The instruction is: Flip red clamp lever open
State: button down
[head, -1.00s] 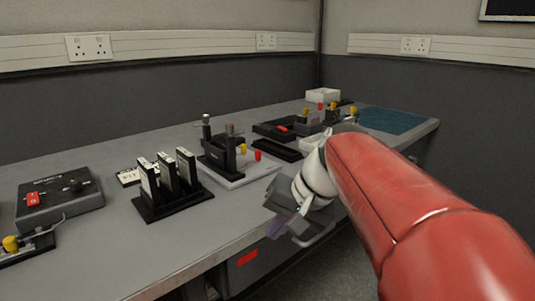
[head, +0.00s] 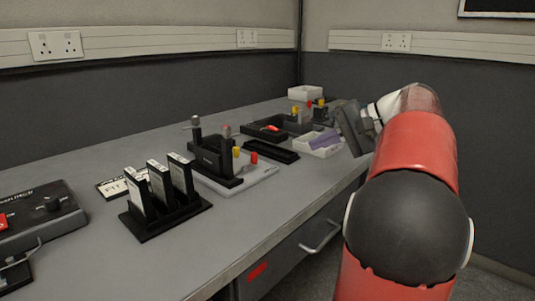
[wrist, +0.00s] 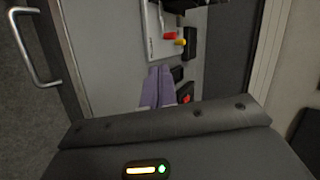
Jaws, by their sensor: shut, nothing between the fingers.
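My gripper (head: 318,143) has purple fingers, which are shut and empty. In the wrist view the closed fingers (wrist: 158,86) point up the picture, apart from the levers. A red clamp lever (head: 253,157) stands beside a yellow one (head: 236,152) on a black fixture (head: 215,160) with a pale baseplate. In the wrist view the red lever (wrist: 170,36) lies beyond the fingertips. Other red and yellow handles (head: 308,104) stand farther back, so which red lever is meant is uncertain.
A white tray (head: 322,152) and black tray (head: 268,150) lie right of the fixture. A black rack (head: 165,215) with upright cards stands at front left. A control box (head: 35,215) is at far left. The front table strip is clear. A drawer handle (head: 322,238) juts below.

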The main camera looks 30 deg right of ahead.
jog(key=x, duration=1)
jog(key=shift+f, duration=0.15)
jog(key=shift+w+a, duration=0.85)
jog(key=shift+w, duration=0.15)
jog(key=shift+w+a, duration=0.4)
jog(key=shift+w, duration=0.15)
